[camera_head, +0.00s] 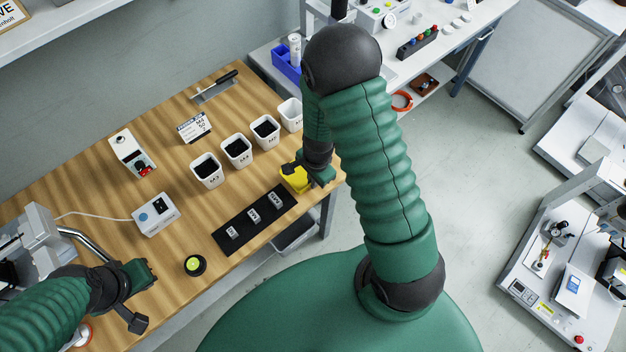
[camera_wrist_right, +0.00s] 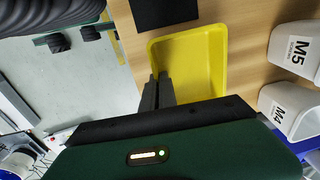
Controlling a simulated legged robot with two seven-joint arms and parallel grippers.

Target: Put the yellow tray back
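The yellow tray (camera_head: 296,180) is at the right end of the wooden table, near its front edge, partly hidden by my right gripper (camera_head: 305,172). In the right wrist view the yellow tray (camera_wrist_right: 200,60) looks empty. The right gripper's two dark fingers (camera_wrist_right: 158,90) are close together with the tray's near side wall between them. I cannot tell whether the tray is lifted off the table. My left gripper (camera_head: 143,297) is open and empty over the table's front left.
Several white bins (camera_head: 207,170) with dark contents stand in a row behind the tray. A black mat (camera_head: 254,220) with small labelled pieces lies left of it. A white box (camera_head: 156,214) and a round black-and-yellow object (camera_head: 195,265) stand farther left. The table's middle is partly clear.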

